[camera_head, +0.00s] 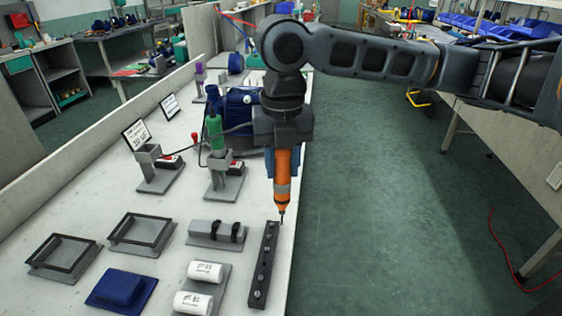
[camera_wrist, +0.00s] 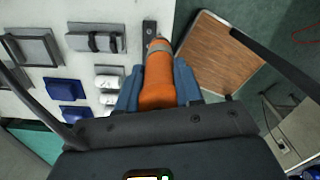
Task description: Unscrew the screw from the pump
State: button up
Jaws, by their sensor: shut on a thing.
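My gripper (camera_head: 283,165) is shut on an orange electric screwdriver (camera_head: 283,180), which points down. It also shows in the wrist view (camera_wrist: 158,80), between my blue fingers. The screwdriver tip is close above the far end of a dark narrow rack (camera_head: 262,270) that holds several screws. I cannot tell if the tip carries a screw or touches the rack. The rack is partly visible in the wrist view (camera_wrist: 149,28). The blue pump (camera_head: 238,103) stands behind my gripper, partly hidden by it. I cannot make out the screw on the pump.
A green tool (camera_head: 215,132) stands in a grey holder left of my gripper. Two dark square trays (camera_head: 140,234), a blue block (camera_head: 122,290), white labelled cylinders (camera_head: 205,272) and a grey block with black clips (camera_head: 217,232) lie on the white bench. Right of the bench is open floor.

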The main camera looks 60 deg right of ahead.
jog(key=shift+r, duration=0.2)
jog(key=shift+r+p, duration=1.3)
jog(key=shift+r, duration=0.05)
jog(key=shift+r+p, duration=1.6)
jog(key=shift+r, duration=0.35)
